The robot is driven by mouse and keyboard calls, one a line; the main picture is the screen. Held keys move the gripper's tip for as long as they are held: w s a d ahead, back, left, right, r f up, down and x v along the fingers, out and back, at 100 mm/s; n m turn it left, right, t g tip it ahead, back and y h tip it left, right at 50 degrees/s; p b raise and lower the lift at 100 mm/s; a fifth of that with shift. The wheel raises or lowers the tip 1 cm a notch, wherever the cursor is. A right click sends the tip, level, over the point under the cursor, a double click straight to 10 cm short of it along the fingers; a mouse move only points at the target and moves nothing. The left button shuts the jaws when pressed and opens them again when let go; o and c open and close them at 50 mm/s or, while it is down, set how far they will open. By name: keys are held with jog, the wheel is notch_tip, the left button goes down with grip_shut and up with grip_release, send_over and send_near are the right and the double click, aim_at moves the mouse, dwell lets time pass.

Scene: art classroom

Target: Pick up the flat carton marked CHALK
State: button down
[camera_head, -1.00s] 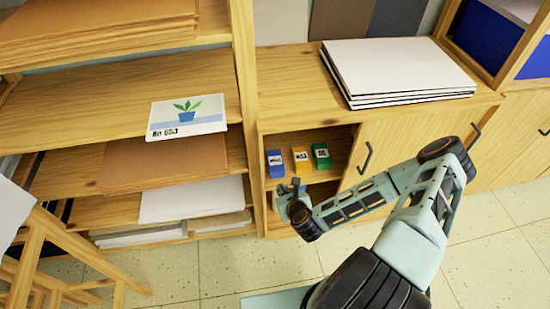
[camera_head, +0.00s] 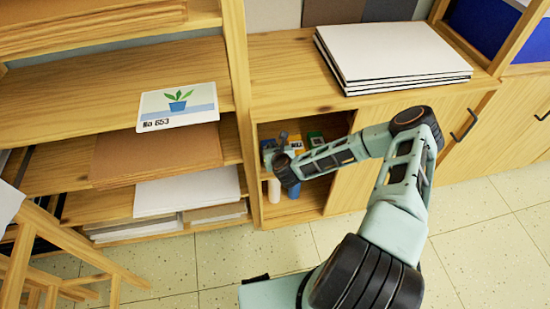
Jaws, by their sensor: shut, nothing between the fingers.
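Small cartons stand in the open cubby of the low cabinet. My gripper (camera_head: 279,142) is shut and empty, at the cubby's opening in front of the blue and yellow cartons. I cannot tell whether it touches one.
Below the cartons, a pale bottle (camera_head: 274,190) and a blue bottle (camera_head: 293,190) stand in the cubby. White boards (camera_head: 390,50) lie on the cabinet top. A shelf with a plant card (camera_head: 178,107) is at the left. A wooden easel (camera_head: 60,250) stands front left.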

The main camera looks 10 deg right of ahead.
jog(key=shift+s+f+b, duration=0.1)
jog(key=shift+f+b, duration=0.3)
jog(key=shift+f, duration=0.4)
jog(key=shift+s+f, duration=0.1)
jog(key=shift+s, duration=0.05)
jog(key=shift+s, duration=0.25)
jog(key=s, duration=0.7)
jog(key=shift+s+p, duration=0.3)
jog(key=shift+a+f, duration=0.1)
jog(key=shift+w+r+p, duration=0.15)
jog(key=shift+r+p, duration=0.35)
jog(key=shift+r, duration=0.25)
